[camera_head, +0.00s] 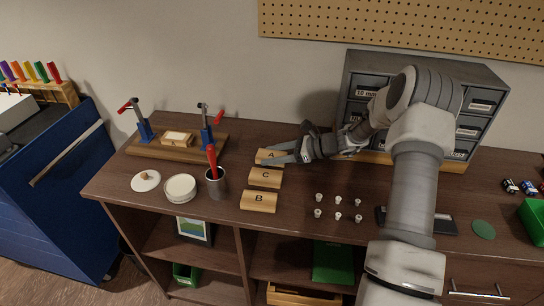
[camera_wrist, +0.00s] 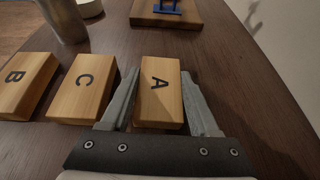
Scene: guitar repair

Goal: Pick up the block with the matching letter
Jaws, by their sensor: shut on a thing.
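Three wooden lettered blocks lie in a row on the bench. The A block (camera_head: 269,156) is farthest back; the C block (camera_head: 265,178) is in the middle and the B block (camera_head: 258,201) is nearest the front edge. My gripper (camera_head: 280,155) is shut on the A block. In the wrist view, the A block (camera_wrist: 158,90) sits between the two fingers, with the C block (camera_wrist: 84,86) and B block (camera_wrist: 22,84) to its left. A letter block (camera_head: 177,138), seemingly marked A, rests on the wooden clamp board (camera_head: 203,152) at the left.
A cup with a red-handled tool (camera_head: 216,186) and a round white container (camera_head: 180,188) stand left of the blocks. Several small white knobs (camera_head: 319,197) stand to the right. A grey drawer cabinet (camera_head: 478,107) is behind my arm. Bench between clamp board and blocks is clear.

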